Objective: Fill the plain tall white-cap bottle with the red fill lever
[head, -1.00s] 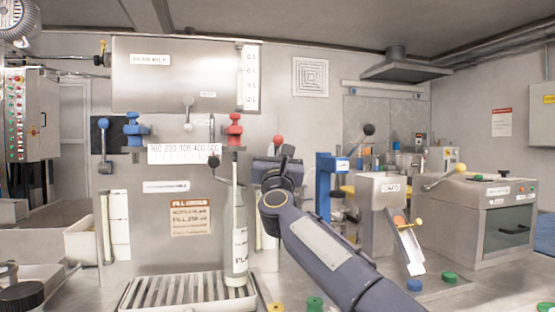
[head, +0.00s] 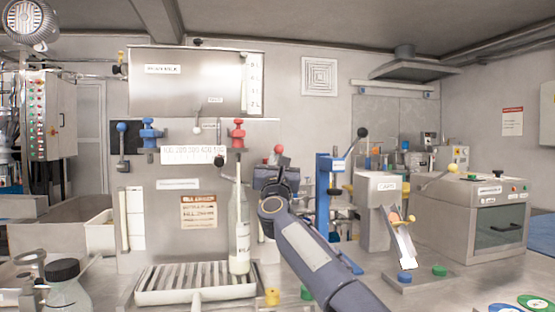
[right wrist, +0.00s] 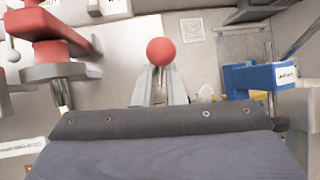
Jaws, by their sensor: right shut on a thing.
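The tall clear bottle (head: 239,240), with a label starting "PLA", stands upright on the slatted drip tray (head: 150,298). Its narrow neck is below the red valve (head: 238,133); I cannot make out a cap or the liquid level. The red ball-topped lever (head: 278,149) is right of the valve. My right gripper (head: 277,162) is at this lever, shut on it just below the ball. In the right wrist view the red ball (right wrist: 160,51) sits at the ends of the fingers (right wrist: 160,80). My left gripper is out of view.
A blue valve (head: 149,133) and a blue-knobbed lever (head: 122,130) are on the panel's left. A blue press frame (head: 323,200) stands right of my right arm. A dark-lidded flask (head: 66,285) is at front left. A box machine (head: 470,215) stands at right.

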